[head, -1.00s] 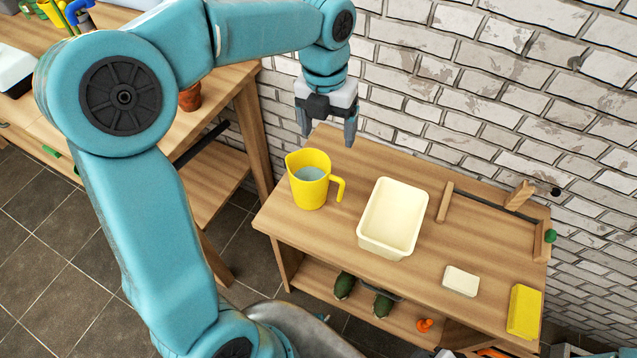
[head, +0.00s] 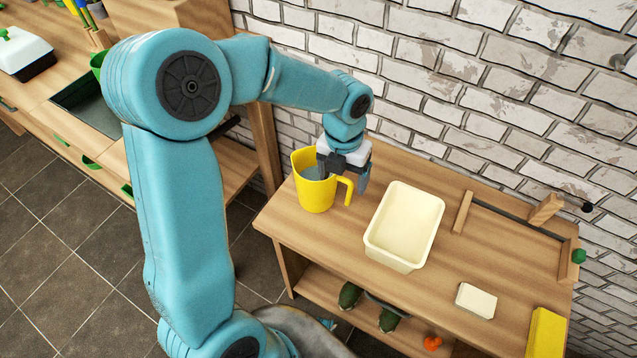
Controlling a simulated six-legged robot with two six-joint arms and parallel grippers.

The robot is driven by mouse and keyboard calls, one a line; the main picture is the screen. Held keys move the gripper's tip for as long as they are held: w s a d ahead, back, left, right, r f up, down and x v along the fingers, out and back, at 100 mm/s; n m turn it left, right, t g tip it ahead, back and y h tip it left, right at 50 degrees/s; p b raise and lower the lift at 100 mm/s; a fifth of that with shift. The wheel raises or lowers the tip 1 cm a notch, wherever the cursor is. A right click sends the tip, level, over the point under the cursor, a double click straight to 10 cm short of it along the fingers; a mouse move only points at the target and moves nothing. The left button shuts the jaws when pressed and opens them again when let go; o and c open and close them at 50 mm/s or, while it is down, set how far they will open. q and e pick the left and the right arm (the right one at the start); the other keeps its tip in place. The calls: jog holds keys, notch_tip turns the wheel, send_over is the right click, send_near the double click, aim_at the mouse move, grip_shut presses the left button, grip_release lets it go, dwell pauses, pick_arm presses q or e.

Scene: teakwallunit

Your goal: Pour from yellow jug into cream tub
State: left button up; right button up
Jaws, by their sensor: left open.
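The yellow jug (head: 314,196) stands upright on the wooden bench top, holding a grey-blue liquid, with its handle on the right. The cream tub (head: 404,226) sits to its right on the same bench and looks empty. My left gripper (head: 342,178) is open at the jug's right side, by its rim and handle. One finger shows over the jug's mouth and the other beyond the handle; I cannot tell whether they touch it. The gripper hides part of the jug's far rim. My right gripper is not in view.
A small cream block (head: 476,300) and a yellow block (head: 545,333) lie at the bench's right. A wooden rail frame (head: 515,220) stands at the back right. A brick wall (head: 480,90) closes off the back. Dark green objects (head: 388,320) lie on the shelf below.

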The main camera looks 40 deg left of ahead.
pick_arm(q)
notch_tip(320, 180, down, 4)
jog(key=shift+r, duration=0.1)
jog(key=shift+w+d, duration=0.1)
jog(key=shift+w, duration=0.1)
jog(key=shift+c, duration=0.3)
grip_shut()
